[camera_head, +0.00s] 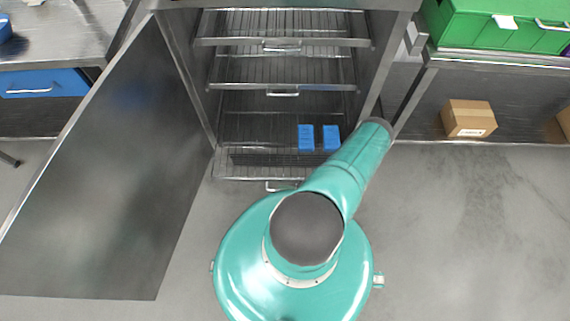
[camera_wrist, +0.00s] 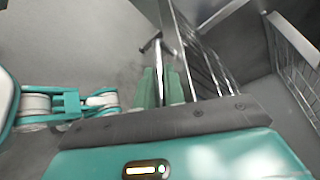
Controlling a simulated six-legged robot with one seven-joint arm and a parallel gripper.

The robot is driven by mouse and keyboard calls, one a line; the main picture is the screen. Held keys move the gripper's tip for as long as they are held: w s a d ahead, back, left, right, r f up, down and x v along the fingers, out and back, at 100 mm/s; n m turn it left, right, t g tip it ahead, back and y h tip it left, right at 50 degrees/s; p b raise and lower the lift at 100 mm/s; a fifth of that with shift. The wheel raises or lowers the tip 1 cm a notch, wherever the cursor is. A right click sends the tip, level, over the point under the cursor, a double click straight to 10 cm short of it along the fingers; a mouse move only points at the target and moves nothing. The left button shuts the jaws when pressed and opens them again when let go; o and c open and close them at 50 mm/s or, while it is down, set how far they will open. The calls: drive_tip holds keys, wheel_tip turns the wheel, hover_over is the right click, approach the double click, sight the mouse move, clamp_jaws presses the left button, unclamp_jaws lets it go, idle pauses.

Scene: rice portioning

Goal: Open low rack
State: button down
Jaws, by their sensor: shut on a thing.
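The low rack (camera_head: 228,170) is the lowest wire shelf in the open metal cabinet, and its front edge shows near the cabinet's bottom. Its handle (camera_head: 277,186) is partly hidden behind my arm in the head view. In the wrist view my gripper (camera_wrist: 161,84) is at the handle (camera_wrist: 152,42) on the rack's front, with its green fingers shut on it. The rack's wires (camera_wrist: 203,65) run just right of the fingers. Two blue containers (camera_head: 305,138) (camera_head: 331,138) are at the low rack. My gripper is hidden in the head view.
The cabinet door (camera_head: 110,170) stands wide open at left. A middle rack (camera_head: 235,86) and a top rack (camera_head: 225,41) are above. A steel table with a green crate (camera_head: 490,25) and a cardboard box (camera_head: 468,118) stands at right. Floor at right is clear.

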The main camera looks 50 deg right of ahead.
drive_tip(key=c, duration=1.5)
unclamp_jaws()
drive_tip(key=v, duration=1.3)
drive_tip(key=shift+s+d+r, duration=0.1)
drive_tip(key=shift+s, duration=0.25)
drive_tip(key=shift+d+r, duration=0.1)
